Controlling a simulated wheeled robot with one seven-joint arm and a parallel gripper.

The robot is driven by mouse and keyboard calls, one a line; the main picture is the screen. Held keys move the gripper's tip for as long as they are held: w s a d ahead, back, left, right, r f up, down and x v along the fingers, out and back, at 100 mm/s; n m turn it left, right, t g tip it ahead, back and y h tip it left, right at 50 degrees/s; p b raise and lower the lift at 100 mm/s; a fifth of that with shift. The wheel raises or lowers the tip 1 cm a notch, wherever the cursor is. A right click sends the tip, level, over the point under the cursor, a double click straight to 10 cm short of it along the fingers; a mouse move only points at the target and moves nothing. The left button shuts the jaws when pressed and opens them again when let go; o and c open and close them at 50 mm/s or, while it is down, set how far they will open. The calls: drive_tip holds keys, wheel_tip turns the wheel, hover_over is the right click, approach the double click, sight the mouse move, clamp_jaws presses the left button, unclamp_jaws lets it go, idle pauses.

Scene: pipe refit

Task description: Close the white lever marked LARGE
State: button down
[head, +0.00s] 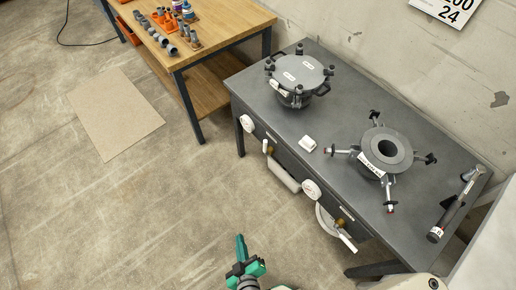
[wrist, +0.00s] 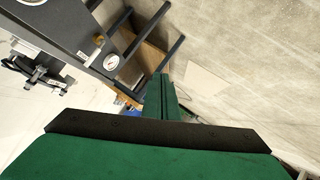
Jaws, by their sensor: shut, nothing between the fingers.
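Two white levers show on the front of the grey bench (head: 335,150) in the head view. The left lever (head: 265,146) points roughly down, beside the left gauge. The right lever (head: 347,240) sticks out at a slant below the right gauge. Their markings are too small to read, so I cannot tell which one says LARGE. My green gripper (head: 240,246) is shut and empty, over the floor in front of the bench and apart from both levers.
White gauges (head: 248,123) and (head: 311,189) sit on the bench front, with white pipes (head: 284,177) below. A bolted flange (head: 300,72), an open flange (head: 382,150) and a wrench (head: 452,208) lie on top. A wooden table (head: 215,20) stands behind left. The floor between is clear.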

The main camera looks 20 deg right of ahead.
drive_tip(key=w+d+f+n+h, duration=0.2)
drive_tip(key=w+d+f+h, duration=0.15)
drive_tip(key=w+f, duration=0.4)
drive_tip(key=w+d+r+n+h, duration=0.1)
drive_tip(key=w+d+r+h, duration=0.1)
drive_tip(key=w, duration=0.5)
drive_tip(key=w+d+r+n+t+h, duration=0.1)
drive_tip(key=w+r, duration=0.3)
drive_tip(key=w, duration=0.4)
drive_tip(key=w+d+r+h, duration=0.3)
drive_tip(key=w+h, duration=0.1)
drive_tip(key=w, duration=0.3)
drive_tip(key=shift+w+d+r+n+t, duration=0.2)
drive_tip(key=shift+n+t, duration=0.1)
drive_tip(key=shift+n, duration=0.1)
drive_tip(key=w+d, duration=0.4)
drive_tip(key=d, duration=0.4)
drive_tip(key=shift+d, duration=0.2)
drive_tip(key=shift+a, duration=0.15)
